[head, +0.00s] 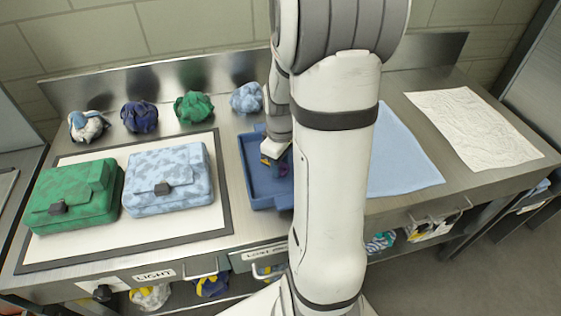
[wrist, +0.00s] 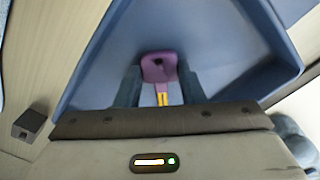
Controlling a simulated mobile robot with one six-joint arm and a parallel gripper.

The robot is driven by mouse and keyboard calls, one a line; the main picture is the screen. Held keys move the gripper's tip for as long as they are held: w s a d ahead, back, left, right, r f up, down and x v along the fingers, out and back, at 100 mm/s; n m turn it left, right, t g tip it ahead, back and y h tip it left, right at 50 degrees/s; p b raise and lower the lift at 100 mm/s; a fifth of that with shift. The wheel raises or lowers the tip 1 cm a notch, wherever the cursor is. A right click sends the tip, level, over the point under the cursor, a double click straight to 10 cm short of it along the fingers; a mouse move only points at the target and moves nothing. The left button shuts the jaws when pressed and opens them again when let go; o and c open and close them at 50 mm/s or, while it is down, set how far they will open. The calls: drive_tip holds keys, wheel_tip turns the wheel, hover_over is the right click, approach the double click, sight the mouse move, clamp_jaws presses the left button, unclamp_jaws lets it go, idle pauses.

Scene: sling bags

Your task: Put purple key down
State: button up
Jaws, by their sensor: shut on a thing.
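The purple key (wrist: 157,68) is between the two fingers of my gripper (wrist: 160,82) in the wrist view. Its purple head with a dark hole points up in the picture, and a yellow part shows below it. The blue tray (wrist: 232,40) lies under and around the key. Whether the key touches the tray floor cannot be told. In the head view the gripper is over the blue tray (head: 258,188), with small yellow and purple bits showing by it. My arm hides the right part of the tray.
A green bag (head: 75,190) and a light blue bag (head: 168,170) lie on a white, dark-edged mat left of the tray. Several crumpled cloth bundles (head: 193,107) line the back. A blue cloth (head: 400,155) and a white cloth (head: 470,125) lie to the right.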

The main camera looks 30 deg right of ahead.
drive_tip(key=shift+f, duration=0.2)
drive_tip(key=o, duration=1)
drive_tip(key=shift+o, duration=0.2)
drive_tip(key=shift+r, duration=0.1)
wheel_tip(320, 180, up, 12)
drive_tip(key=s+a+r+m+t, duration=0.2)
drive_tip(key=s+a+m, duration=0.3)
drive_tip(key=s+a, duration=0.5)
drive_tip(key=shift+s+a+r+m+t+p, duration=0.3)
drive_tip(key=shift+s+a+m+p, duration=0.1)
drive_tip(key=shift+a, duration=1.15)
